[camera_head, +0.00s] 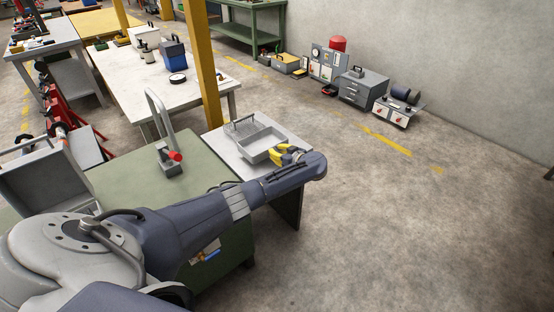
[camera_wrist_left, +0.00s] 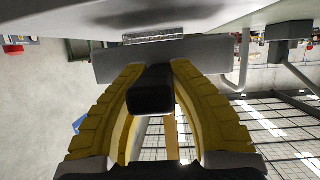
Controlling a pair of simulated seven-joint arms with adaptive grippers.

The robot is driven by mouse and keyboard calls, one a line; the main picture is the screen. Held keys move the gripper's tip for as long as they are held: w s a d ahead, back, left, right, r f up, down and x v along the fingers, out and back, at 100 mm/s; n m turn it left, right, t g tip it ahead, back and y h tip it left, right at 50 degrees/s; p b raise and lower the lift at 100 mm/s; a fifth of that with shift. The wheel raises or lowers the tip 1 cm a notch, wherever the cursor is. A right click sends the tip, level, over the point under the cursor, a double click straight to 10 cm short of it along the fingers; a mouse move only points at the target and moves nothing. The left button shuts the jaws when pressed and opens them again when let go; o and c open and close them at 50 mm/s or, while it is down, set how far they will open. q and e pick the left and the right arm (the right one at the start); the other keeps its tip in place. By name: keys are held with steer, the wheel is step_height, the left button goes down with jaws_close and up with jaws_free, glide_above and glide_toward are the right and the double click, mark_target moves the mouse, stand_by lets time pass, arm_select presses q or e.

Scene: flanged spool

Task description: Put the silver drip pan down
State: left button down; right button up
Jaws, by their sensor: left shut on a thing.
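The silver drip pan (camera_head: 262,146) is a shallow grey open tray, roughly level, at the small light-topped table (camera_head: 232,163) in the head view. My left gripper (camera_head: 283,155) has its yellow fingers at the pan's near right side. In the left wrist view, the gripper (camera_wrist_left: 153,80) is shut on the pan, whose plain grey wall (camera_wrist_left: 108,66) spans behind the fingertips. A dark block sits between the fingers. I cannot tell whether the pan's underside touches the tabletop. My right gripper is not in view.
A wire rack (camera_head: 241,125) stands behind the pan. A yellow post (camera_head: 206,70) rises beside the table. A grey fixture with a curved tube and red knob (camera_head: 170,160) stands on the green bench (camera_head: 205,160) to the left. Open floor lies to the right.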

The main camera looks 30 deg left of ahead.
arm_select(q)
steer(key=shift+f, duration=1.75)
steer(key=c, duration=1.2)
jaws_free()
steer(key=shift+c, duration=0.2)
